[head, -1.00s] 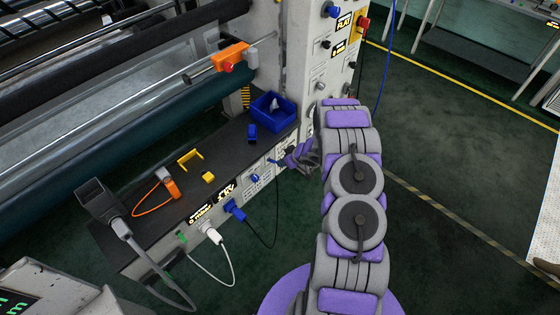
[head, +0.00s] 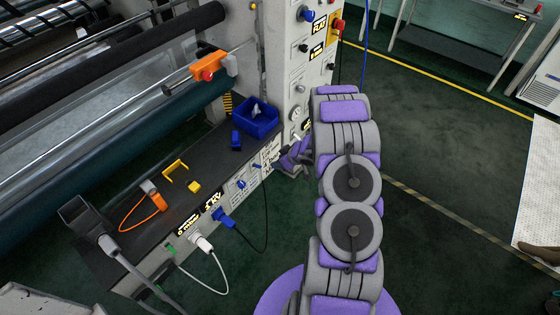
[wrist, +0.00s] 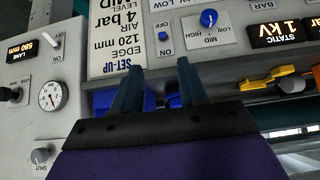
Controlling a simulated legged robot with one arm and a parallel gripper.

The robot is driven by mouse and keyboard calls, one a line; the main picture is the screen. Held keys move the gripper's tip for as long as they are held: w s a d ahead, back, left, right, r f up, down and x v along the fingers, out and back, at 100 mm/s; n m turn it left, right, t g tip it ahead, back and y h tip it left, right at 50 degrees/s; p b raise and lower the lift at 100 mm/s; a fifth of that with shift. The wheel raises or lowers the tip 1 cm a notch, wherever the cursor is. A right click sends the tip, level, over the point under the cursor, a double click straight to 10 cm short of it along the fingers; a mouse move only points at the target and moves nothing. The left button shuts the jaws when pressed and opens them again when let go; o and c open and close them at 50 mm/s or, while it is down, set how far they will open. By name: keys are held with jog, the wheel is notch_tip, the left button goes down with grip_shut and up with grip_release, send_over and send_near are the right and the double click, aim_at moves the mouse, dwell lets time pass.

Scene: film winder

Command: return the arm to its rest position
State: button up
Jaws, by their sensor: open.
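My arm (head: 350,190), purple and grey, reaches forward from my base and bends down beside the machine's tall control column. My gripper (head: 295,155) is partly hidden behind the arm in the head view, close to the right end of the low front panel. In the wrist view my gripper (wrist: 157,80) shows two dark fingers spread apart with nothing between them. The fingers point towards the grey panel with the set-up label (wrist: 118,35). Whether they touch it I cannot tell.
The grey control column (head: 300,75) stands close to the arm. A blue plug (head: 222,216) and white plug (head: 203,243) have hanging cables.

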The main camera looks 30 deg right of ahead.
dwell(0.3)
jog(key=d+r+m+g+h+b, duration=0.1)
jog(key=d+r+h, duration=0.3)
jog(key=r, duration=0.6)
jog(key=s+a+r+m+g+h+b, duration=0.2)
jog(key=s+a+r+h, duration=0.1)
jog(key=s+r, duration=0.65)
jog(key=s+a+r+g+y+b, duration=0.1)
jog(key=s+a+r+g+y, duration=0.1)
jog(key=s+a, duration=1)
jog(key=s+a+r+m+g+y+b, duration=0.1)
jog(key=s+a+r+g, duration=0.3)
jog(key=s+a, duration=0.8)
jog(key=s+r+y+b, duration=0.1)
jog(key=s+r, duration=0.1)
jog(key=s, duration=0.4)
jog(key=shift+s+a+r, duration=0.15)
jog(key=shift+s+r, duration=0.05)
jog(key=shift+s, duration=0.15)
